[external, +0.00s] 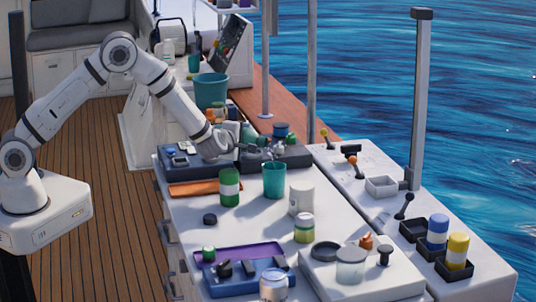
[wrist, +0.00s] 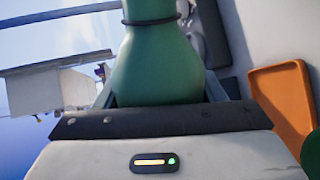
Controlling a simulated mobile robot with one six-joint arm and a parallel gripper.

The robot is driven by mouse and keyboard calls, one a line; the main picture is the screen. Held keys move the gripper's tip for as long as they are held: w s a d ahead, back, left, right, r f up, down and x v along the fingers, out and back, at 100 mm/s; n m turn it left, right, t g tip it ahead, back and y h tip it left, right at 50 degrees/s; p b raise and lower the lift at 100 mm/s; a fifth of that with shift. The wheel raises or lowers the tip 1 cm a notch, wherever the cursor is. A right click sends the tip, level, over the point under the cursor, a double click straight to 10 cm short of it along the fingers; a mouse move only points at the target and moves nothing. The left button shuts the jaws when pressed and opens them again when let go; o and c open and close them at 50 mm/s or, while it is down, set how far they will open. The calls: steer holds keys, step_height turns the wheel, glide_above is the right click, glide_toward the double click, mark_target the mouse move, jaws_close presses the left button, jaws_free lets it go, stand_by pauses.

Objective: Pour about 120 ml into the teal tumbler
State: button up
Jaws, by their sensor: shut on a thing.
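The teal tumbler (external: 274,181) stands upright on the white worktop, open at the top; its inside is too small to read. My gripper (external: 258,150) is behind it and a little to its left, above the dark tray. In the wrist view my gripper (wrist: 165,92) is shut on a green bottle (wrist: 158,65) with a dark band round its narrower upper part. The bottle's top is out of that view. In the external view the arm and nearby things partly hide the bottle, and its tilt is hard to tell.
A green-and-white jar (external: 229,188) stands left of the tumbler and a white canister (external: 301,198) to its right. An orange tray (external: 205,188) lies at the left edge. A larger teal bucket (external: 210,91) stands behind.

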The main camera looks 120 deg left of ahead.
steer(key=shift+s, duration=0.3)
steer(key=shift+m+p, duration=0.4)
steer(key=shift+p, duration=0.55)
stand_by(0.8)
steer(key=f+n+b, duration=0.1)
steer(key=b, duration=0.3)
steer(key=shift+s, duration=0.1)
steer(key=shift+d+n+t+b, duration=0.1)
steer(key=shift+n+t+b, duration=0.3)
steer(key=shift+b, duration=0.55)
steer(key=shift+s+r+n+b, duration=0.2)
steer(key=shift+n+b, duration=0.1)
steer(key=shift+b, duration=0.15)
steer(key=shift+r, duration=0.3)
steer(key=n+b, duration=0.1)
steer(key=b, duration=0.1)
steer(key=shift+s+d+b, duration=0.1)
steer(key=shift+s+b, duration=0.05)
steer(key=shift+b, duration=0.25)
steer(key=shift+r+n+t, duration=0.15)
steer(key=shift+n+t, duration=0.15)
